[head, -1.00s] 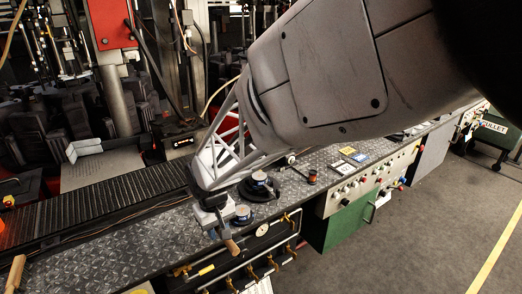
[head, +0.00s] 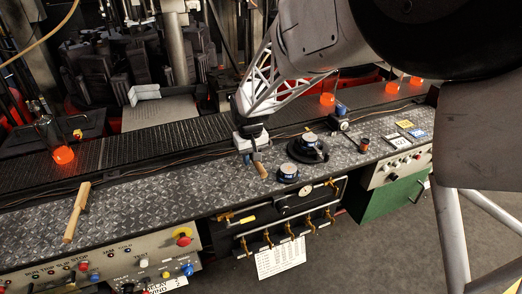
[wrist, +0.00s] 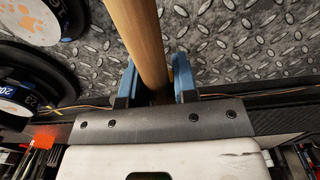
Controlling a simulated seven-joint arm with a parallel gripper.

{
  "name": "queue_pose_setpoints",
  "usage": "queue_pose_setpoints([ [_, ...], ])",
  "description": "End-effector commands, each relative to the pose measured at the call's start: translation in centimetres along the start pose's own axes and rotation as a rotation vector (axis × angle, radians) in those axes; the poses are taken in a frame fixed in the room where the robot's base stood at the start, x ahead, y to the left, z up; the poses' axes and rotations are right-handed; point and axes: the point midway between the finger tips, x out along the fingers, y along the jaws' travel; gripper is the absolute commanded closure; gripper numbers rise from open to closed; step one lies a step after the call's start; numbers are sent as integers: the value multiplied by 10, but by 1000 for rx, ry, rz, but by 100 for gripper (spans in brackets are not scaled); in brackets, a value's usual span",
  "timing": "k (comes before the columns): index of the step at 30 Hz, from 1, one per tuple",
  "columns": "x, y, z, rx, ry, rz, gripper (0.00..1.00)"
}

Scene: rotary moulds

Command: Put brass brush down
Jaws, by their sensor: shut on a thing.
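The brass brush shows as a round wooden handle (head: 261,171) in the head view, tilted and pointing toward the front edge of the bench. Its brush end is hidden by my gripper. In the wrist view the handle (wrist: 138,40) runs up out of the frame from between two blue fingers. My gripper (head: 251,158) is shut on the brush, low over the tread-plate bench top (head: 190,190), left of the blue-topped discs. In the wrist view the gripper (wrist: 156,80) has a finger on either side of the handle. I cannot tell whether the brush touches the plate.
A black disc with a blue top (head: 308,144) and a smaller blue-topped tin (head: 288,173) stand close on the right. Another wooden-handled tool (head: 77,212) lies at the left. Glowing orange pieces (head: 63,155) stand along the conveyor behind. The plate between is clear.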

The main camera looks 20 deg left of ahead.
Motion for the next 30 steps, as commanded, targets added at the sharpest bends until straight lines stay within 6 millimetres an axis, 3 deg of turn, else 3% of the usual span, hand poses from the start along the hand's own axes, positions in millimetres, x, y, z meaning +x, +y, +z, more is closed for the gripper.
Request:
queue_pose_setpoints([
  [9, 2, 3, -28, 0, 1, 0, 100],
  [22, 4, 3, -29, 0, 0, 0, 100],
  [30, 30, 2, -29, 0, -2, 0, 100],
])
